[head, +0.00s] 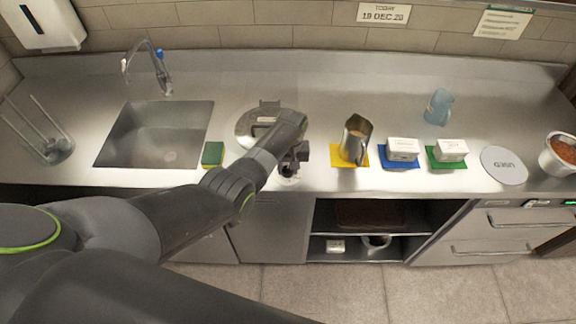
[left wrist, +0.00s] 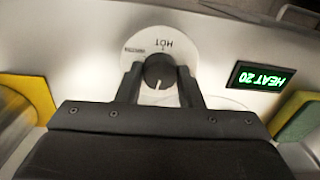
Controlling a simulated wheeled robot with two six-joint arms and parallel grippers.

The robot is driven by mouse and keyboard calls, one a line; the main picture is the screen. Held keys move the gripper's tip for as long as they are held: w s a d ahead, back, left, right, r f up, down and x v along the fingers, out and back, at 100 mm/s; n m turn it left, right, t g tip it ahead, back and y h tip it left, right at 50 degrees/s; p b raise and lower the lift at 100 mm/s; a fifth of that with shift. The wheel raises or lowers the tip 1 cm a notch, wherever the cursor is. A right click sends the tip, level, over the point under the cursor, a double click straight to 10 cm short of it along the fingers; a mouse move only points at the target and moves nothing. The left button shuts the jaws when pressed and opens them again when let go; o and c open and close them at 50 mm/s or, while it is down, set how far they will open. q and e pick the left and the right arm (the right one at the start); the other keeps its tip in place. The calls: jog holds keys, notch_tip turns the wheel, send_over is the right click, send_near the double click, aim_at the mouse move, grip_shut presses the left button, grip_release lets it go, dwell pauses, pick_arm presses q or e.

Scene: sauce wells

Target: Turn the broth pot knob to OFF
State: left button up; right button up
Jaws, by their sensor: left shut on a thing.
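The round dark knob (left wrist: 158,72) sits on a white dial plate (left wrist: 187,47) in the left wrist view. The word HOT shows upside down above the knob, and the knob's white mark points down in the picture. My left gripper (left wrist: 160,78) has its two fingers on either side of the knob and is shut on it. A green display (left wrist: 263,77) beside it reads HEAT 20, upside down. In the head view my left gripper (head: 290,164) is at the counter, in front of a round steel pot lid (head: 248,123) partly hidden by my arm. My right gripper is not in view.
A steel pitcher (head: 355,138) stands on a yellow mat, with white boxes on blue and green mats to its right. A green-and-yellow sponge (head: 212,154) lies left of my gripper, beside the sink (head: 152,134). A blue jug (head: 438,107) stands farther back.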

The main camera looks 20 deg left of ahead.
pick_arm(q)
jog(key=shift+n, duration=0.7)
jog(key=o, duration=1)
jog(key=shift+c, duration=0.2)
jog(key=shift+r, duration=0.1)
